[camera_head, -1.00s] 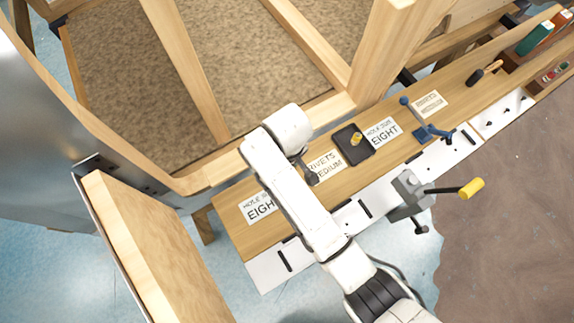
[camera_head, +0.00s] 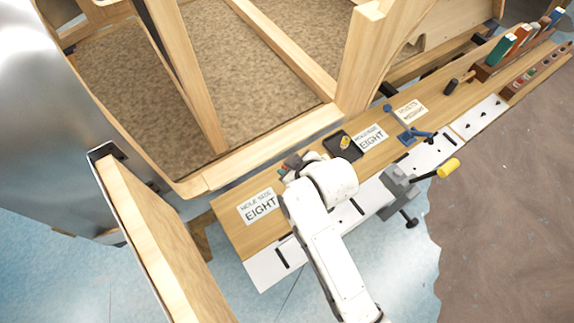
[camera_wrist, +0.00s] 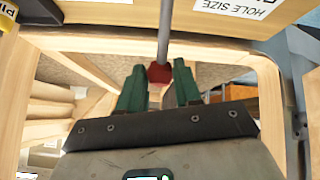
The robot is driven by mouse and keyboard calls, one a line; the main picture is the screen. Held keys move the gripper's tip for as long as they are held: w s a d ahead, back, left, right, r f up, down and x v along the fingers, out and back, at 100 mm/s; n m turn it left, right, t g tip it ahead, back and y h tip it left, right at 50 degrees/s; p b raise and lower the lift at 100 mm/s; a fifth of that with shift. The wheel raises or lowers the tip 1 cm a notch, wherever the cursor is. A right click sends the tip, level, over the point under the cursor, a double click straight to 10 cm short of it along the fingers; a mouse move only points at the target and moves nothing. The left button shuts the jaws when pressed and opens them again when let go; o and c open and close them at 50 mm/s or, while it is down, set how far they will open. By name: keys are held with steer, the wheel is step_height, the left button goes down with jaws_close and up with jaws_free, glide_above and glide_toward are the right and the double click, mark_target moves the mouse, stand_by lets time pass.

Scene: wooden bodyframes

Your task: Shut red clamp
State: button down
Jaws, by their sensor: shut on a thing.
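In the wrist view, a red tip (camera_wrist: 159,73) sits on the end of a thin grey rod (camera_wrist: 165,32) that runs up out of the picture. I take it for part of the red clamp, but the rest of the clamp does not show. My gripper (camera_wrist: 159,84), with dark green fingers, is shut with the red tip between the fingers. In the head view, my white arm reaches over the bench. Small dark, green and red parts show past its wrist, but my fingers cannot be made out clearly.
The wooden bench (camera_head: 232,230) carries paper labels, a black tray (camera_head: 343,146) and a blue tool (camera_head: 414,136). A grey vise (camera_head: 397,185) with a yellow-ended handle stands at its front edge. A large wooden frame (camera_head: 262,146) rises behind it. A wooden panel (camera_head: 150,240) stands at left.

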steer(key=shift+s+d+r+t+y, duration=0.2)
steer(key=shift+s+r+t+y, duration=0.1)
steer(key=shift+s+r+t, duration=0.1)
steer(key=c, duration=0.8)
jaws_free()
steer(key=shift+f, duration=0.1)
steer(key=v, duration=1)
steer(key=shift+s+d+r+b, duration=0.2)
steer(key=shift+r+b, duration=0.1)
steer(key=s+d+f+m+g+h, duration=0.1)
steer(key=s+d+f+m+g, duration=0.1)
steer(key=s+d, duration=0.4)
steer(key=s+d+f+m+g+h, duration=0.2)
steer(key=s+d+f+m, duration=0.2)
steer(key=s+d, duration=0.3)
steer(key=s+d+f+m+g+h, duration=0.2)
steer(key=s+d+f+m, duration=0.1)
steer(key=s+d, duration=0.4)
steer(key=shift+s+d+f+m, duration=0.1)
steer(key=shift+d+m, duration=0.3)
steer(key=shift+d, duration=0.1)
steer(key=shift+s+d+f+m, duration=0.1)
steer(key=shift+s+d+m, duration=0.05)
steer(key=shift+d+m, duration=0.35)
